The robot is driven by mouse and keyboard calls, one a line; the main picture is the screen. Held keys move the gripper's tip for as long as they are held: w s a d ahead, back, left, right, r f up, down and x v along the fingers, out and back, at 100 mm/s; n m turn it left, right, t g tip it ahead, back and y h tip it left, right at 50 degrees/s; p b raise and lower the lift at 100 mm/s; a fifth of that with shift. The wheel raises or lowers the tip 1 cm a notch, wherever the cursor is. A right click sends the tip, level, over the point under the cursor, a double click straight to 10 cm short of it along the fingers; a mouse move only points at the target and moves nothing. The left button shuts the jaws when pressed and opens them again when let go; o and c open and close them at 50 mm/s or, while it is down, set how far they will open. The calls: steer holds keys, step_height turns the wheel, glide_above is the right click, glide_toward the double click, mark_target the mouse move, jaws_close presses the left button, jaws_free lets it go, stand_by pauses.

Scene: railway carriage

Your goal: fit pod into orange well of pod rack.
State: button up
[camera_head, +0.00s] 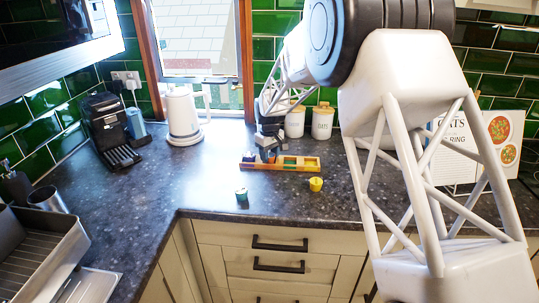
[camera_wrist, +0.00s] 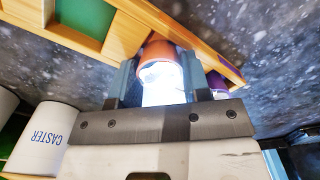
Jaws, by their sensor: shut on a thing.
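The pod rack (camera_head: 308,168) is a long wooden strip on the dark worktop; in the wrist view its wooden edge (camera_wrist: 188,38) runs diagonally, with a green well (camera_wrist: 85,20) at upper left. My gripper (camera_head: 268,157) is over the left part of the rack. In the wrist view my gripper (camera_wrist: 160,82) is shut on a pod (camera_wrist: 158,52) with an orange end and a bright, washed-out body. The pod's orange end meets the rack's edge in that view; I cannot tell whether it is inside a well. The orange well is not clearly visible.
A green pod (camera_head: 241,193) and a yellow pod (camera_head: 315,184) stand in front of the rack. A purple thing (camera_wrist: 216,81) shows near the rack's end. A white kettle (camera_head: 182,115), a coffee machine (camera_head: 110,130) and canisters (camera_head: 322,121) stand farther back.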

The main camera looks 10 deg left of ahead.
mark_target(270, 155)
steer(key=shift+f, duration=0.4)
steer(key=shift+s+f, duration=0.1)
steer(key=shift+f, duration=0.4)
steer(key=o, duration=0.9)
steer(key=shift+f, duration=0.15)
steer(key=shift+c, duration=0.2)
steer(key=shift+o, duration=0.5)
step_height(270, 155, up, 14)
